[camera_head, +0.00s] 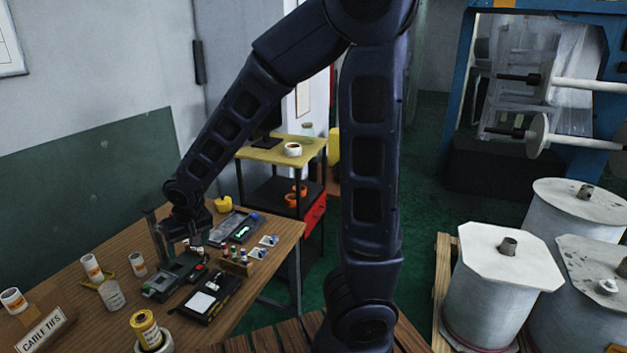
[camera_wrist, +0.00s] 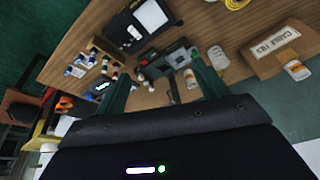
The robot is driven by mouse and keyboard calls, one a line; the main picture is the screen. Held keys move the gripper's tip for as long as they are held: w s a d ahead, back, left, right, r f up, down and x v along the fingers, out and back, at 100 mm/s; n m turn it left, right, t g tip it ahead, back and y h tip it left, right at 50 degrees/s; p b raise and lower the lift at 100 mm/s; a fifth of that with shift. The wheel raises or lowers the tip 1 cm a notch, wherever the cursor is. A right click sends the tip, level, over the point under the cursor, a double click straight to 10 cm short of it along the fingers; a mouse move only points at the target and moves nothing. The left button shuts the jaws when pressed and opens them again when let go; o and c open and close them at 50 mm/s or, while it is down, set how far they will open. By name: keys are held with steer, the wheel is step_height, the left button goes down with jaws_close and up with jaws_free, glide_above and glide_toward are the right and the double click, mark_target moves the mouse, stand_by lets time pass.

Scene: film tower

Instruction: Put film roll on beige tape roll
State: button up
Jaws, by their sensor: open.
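A yellow film roll (camera_head: 145,326) with a dark and reddish label shows at the bottom edge of the head view. It stands slightly tilted on or in a pale beige tape roll (camera_head: 156,347), whose lower part is cut off by the frame. How exactly it is seated cannot be told. My gripper (camera_head: 176,246) is open and empty, over the devices in the middle of the table, well behind the film roll. In the wrist view my gripper's open fingers (camera_wrist: 160,88) have nothing between them, and a yellow round thing (camera_wrist: 237,3) is cut off at the top edge.
On the wooden table (camera_head: 100,262) are a black device (camera_head: 207,298), a small bottle rack (camera_head: 236,263), a clear jar (camera_head: 111,296), several white labelled containers and a "CABLE TIES" box (camera_head: 42,334). A yellow shelf (camera_head: 270,150) stands behind. Large drums (camera_head: 500,285) stand right.

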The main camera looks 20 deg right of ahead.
steer(key=w+d+r+m, duration=0.1)
steer(key=d+r, duration=0.4)
steer(key=d, duration=0.4)
steer(key=w+d+r+m, duration=0.1)
steer(key=d+r, duration=0.4)
steer(key=d, duration=0.5)
steer(key=s+d+r+m+h, duration=0.1)
steer(key=s+d+r, duration=0.2)
steer(key=s+d, duration=0.2)
steer(key=s+d+r+m+t+h, duration=0.1)
steer(key=s+d+r, duration=0.2)
steer(key=s+d, duration=0.2)
steer(key=d, duration=0.3)
steer(key=shift+r, duration=0.2)
